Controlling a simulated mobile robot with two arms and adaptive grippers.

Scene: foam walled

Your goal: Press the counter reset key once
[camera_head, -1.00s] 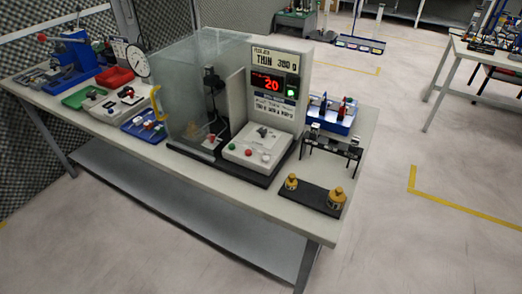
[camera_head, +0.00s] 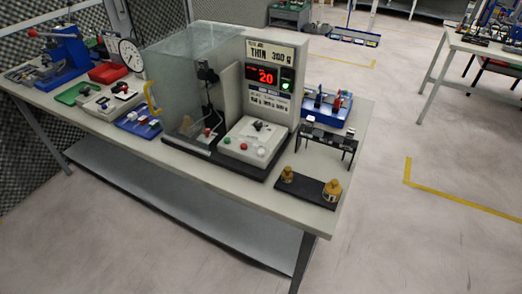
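A grey machine (camera_head: 268,85) stands on the workbench with a sign reading "THIN 300 g". Its red display (camera_head: 262,76) shows 20, with a green-lit part (camera_head: 286,85) at its right. In front is a light control box (camera_head: 252,141) with a black knob or switch (camera_head: 258,126) on top. Neither gripper is in view.
A clear guard box (camera_head: 185,85) with a yellow handle (camera_head: 151,98) stands left of the controls. Brass weights (camera_head: 332,188) sit on a black plate at the bench's right end. A black rack (camera_head: 327,140) and blue tray (camera_head: 328,108) stand behind them. Floor in front is clear.

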